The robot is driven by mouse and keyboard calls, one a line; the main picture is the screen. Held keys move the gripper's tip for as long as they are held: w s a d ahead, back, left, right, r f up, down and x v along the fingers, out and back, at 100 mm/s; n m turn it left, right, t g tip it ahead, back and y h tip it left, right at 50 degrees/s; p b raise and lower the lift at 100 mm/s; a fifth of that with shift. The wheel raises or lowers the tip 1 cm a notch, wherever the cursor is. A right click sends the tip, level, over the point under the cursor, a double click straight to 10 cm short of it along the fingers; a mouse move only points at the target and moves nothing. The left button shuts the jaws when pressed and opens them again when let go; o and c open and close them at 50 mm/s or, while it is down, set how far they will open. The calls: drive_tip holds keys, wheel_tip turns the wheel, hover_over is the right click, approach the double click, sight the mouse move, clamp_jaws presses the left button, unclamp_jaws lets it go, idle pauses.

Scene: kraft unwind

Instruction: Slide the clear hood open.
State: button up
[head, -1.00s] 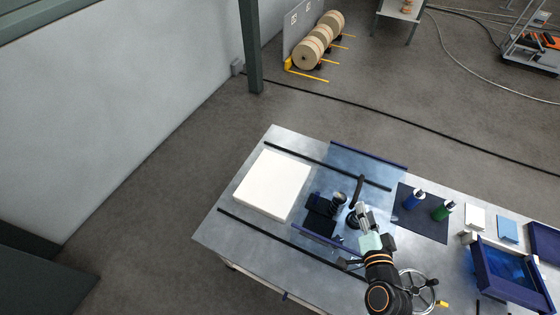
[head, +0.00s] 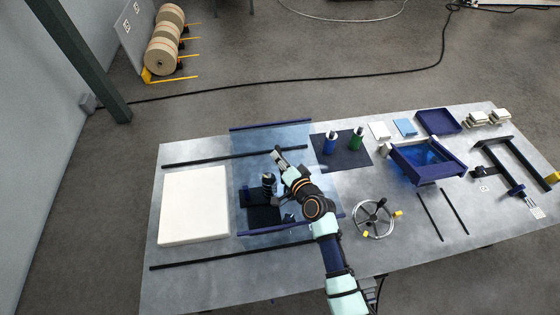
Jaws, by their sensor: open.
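The clear hood (head: 246,165) is a see-through bluish cover with dark blue bars along its far and near edges. It stands across two black rails, to the right of a white block (head: 194,205). A black device (head: 262,212) shows through or beneath it. My gripper (head: 277,156) is over the middle of the hood, with its fingers toward the far side. It is open; I cannot tell whether it touches the hood. My arm hides part of the hood's right side and near bar.
Blue (head: 330,143) and green (head: 356,139) bottles stand on a dark mat right of the hood. A blue open-topped bin (head: 427,161) and a dark frame are farther right. The far rail (head: 197,160) and near rail (head: 200,261) flank the white block.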

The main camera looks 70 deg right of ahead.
clamp_jaws()
drive_tip(key=shift+w, duration=0.1)
idle(0.4)
